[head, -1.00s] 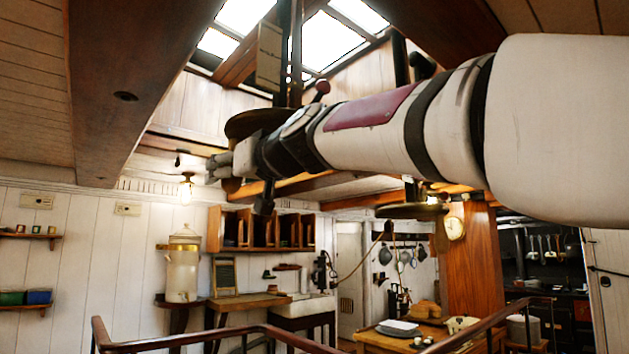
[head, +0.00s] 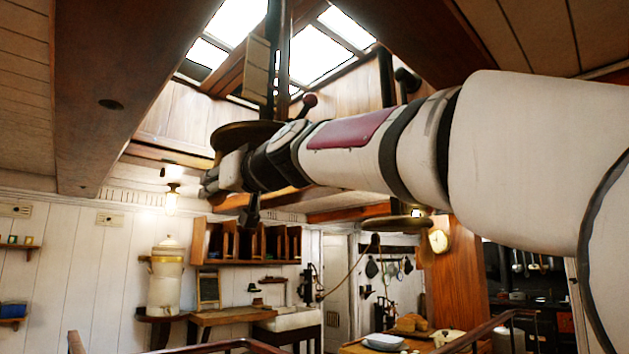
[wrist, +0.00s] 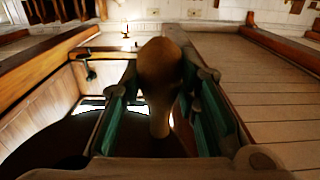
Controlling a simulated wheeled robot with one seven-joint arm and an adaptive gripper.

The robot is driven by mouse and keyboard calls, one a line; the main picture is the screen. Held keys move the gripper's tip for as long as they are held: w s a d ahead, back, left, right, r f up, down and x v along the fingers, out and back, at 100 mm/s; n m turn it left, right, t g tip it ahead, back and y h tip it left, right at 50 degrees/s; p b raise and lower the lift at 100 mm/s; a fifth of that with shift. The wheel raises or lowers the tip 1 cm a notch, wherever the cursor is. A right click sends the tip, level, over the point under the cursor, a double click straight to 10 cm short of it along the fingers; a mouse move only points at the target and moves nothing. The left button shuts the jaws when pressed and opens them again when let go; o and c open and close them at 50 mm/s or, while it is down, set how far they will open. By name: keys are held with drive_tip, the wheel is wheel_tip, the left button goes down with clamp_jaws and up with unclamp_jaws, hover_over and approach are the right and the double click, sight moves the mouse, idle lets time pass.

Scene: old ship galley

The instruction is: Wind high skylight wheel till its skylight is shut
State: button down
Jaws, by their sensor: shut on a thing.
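The high wheel (head: 232,134) is a dark disc hung level below the skylight on a dark upright shaft (head: 279,60). My gripper (head: 214,181) is at its near left side. In the wrist view, the gripper's green-padded fingers are shut on the wheel's brown rounded handle (wrist: 163,62), which stands between them. The wheel's dark disc also shows in the wrist view (wrist: 75,145), at lower left. The skylight (head: 322,55) shows bright panes at the top; I cannot tell how far it is open. My arm hides part of the wheel.
A second, lower wheel (head: 393,223) hangs beneath my arm. A heavy ceiling beam (head: 125,90) runs at left, and a hanging lamp (head: 171,198) is beyond the gripper. Railings (head: 490,330) and a table with dishes lie below.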

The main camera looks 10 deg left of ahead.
drive_tip(key=w+d+b, duration=0.2)
drive_tip(key=w+d, duration=0.2)
drive_tip(key=w, duration=0.5)
drive_tip(key=shift+d+b, duration=0.3)
drive_tip(key=shift+b, duration=0.05)
drive_tip(key=s+d+b, duration=0.6)
drive_tip(key=d+b, duration=0.4)
drive_tip(key=d, duration=0.2)
drive_tip(key=shift+d+r, duration=0.15)
drive_tip(key=shift+d, duration=0.25)
drive_tip(key=shift+s, duration=0.1)
